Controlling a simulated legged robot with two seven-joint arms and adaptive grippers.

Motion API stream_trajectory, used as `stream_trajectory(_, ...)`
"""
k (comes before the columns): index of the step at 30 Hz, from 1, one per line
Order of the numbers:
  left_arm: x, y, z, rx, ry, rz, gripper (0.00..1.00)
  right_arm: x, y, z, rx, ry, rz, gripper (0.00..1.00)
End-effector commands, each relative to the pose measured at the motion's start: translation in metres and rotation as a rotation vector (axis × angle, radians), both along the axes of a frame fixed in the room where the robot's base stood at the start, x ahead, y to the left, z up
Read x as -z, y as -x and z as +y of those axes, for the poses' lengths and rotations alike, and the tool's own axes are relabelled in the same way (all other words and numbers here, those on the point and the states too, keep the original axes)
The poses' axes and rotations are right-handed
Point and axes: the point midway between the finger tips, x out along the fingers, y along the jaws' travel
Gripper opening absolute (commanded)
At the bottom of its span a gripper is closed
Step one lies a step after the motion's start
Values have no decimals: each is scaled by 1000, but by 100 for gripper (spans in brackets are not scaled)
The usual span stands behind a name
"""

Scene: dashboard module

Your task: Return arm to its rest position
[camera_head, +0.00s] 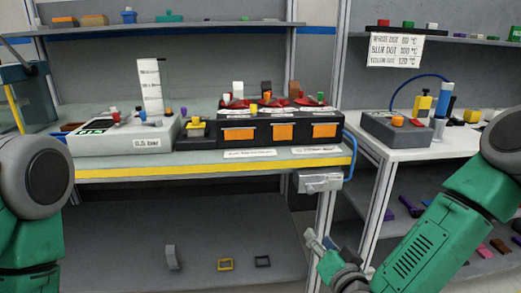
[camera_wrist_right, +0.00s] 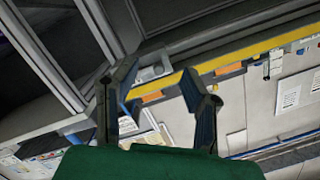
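My right arm, green with a dark grey joint, comes in from the right in the head view. Its gripper (camera_head: 322,258) is low, in front of the bench and below the yellow edge, near the small grey box on the bench corner. In the right wrist view the two fingers of the right gripper (camera_wrist_right: 158,98) are spread apart with nothing between them, so it is open and empty. My left arm shows only as a green link and grey joint at the left edge of the head view; its gripper is outside the picture.
The bench (camera_head: 215,168) carries a black module with orange panels (camera_head: 282,132) and a white device (camera_head: 125,137). A grey box (camera_head: 318,181) hangs at its front corner. A side table (camera_head: 395,153) holds a grey unit (camera_head: 397,128). A lower shelf (camera_head: 200,235) holds small parts.

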Motion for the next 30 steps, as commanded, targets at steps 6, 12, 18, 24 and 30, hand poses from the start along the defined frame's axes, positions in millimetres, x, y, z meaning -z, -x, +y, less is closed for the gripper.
stream_trajectory(6, -16, 0, 0, 0, 0, 0, 39, 109, 107, 10, -250, 206, 469, 39)
stream_trajectory(12, -27, 0, 0, 0, 0, 0, 39, 168, 231, -39, -387, 404, 923, 39)
stream_trajectory(18, -33, 0, 0, 0, 0, 1, 39, 175, 309, -89, -418, 525, 1217, 39)
stream_trajectory(24, -34, 0, 0, 0, 0, 1, 39, 173, 329, -104, -419, 553, 1295, 39)
stream_trajectory(30, -34, 0, 0, 0, 0, 1, 39, 173, 329, -104, -419, 553, 1295, 39)
